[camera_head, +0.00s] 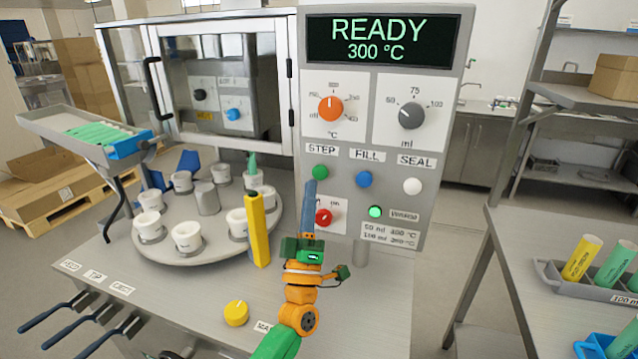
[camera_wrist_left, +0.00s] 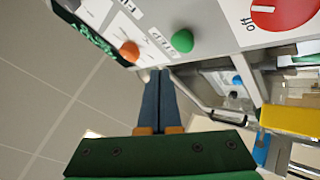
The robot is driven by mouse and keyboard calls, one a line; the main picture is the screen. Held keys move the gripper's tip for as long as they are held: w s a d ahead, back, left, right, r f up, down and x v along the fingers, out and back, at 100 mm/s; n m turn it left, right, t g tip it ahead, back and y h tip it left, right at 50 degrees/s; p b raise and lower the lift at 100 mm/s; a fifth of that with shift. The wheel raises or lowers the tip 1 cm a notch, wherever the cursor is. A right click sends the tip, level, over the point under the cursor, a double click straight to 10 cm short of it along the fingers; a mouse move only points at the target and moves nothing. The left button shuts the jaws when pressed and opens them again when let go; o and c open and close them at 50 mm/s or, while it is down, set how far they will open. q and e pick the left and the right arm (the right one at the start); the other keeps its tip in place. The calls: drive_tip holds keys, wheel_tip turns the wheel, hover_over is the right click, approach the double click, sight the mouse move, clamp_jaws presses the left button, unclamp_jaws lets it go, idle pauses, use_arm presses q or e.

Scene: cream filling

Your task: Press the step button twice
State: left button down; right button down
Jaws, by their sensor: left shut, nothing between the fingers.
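The green step button (camera_head: 320,172) sits under the STEP label on the machine's grey front panel. It also shows in the left wrist view (camera_wrist_left: 182,40), above and to the right of the fingertips. My left gripper (camera_head: 310,182) is shut and empty, its blue fingers together and pointing up at the panel. In the head view its tips are just below and left of the step button. In the left wrist view the shut fingers (camera_wrist_left: 158,72) look apart from the button. The display (camera_head: 390,40) reads READY and 300 °C. My right gripper is not in view.
A blue FILL button (camera_head: 364,179) and a white SEAL button (camera_head: 412,186) are to the right. A red knob (camera_head: 324,217) is below the step button. A yellow upright piece (camera_head: 257,230) and a turntable with white cups (camera_head: 205,250) stand left.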

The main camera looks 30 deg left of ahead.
sight(320, 172)
use_arm(q)
drive_tip(key=shift+w+a+b, duration=0.2)
drive_tip(key=shift+w+b, duration=0.15)
drive_tip(key=shift+w, duration=0.3)
drive_tip(key=shift+w+a+b, duration=0.15)
drive_tip(key=shift+w+b, duration=0.15)
drive_tip(key=shift+w, duration=0.35)
idle(1.0)
drive_tip(key=shift+w+b, duration=0.4)
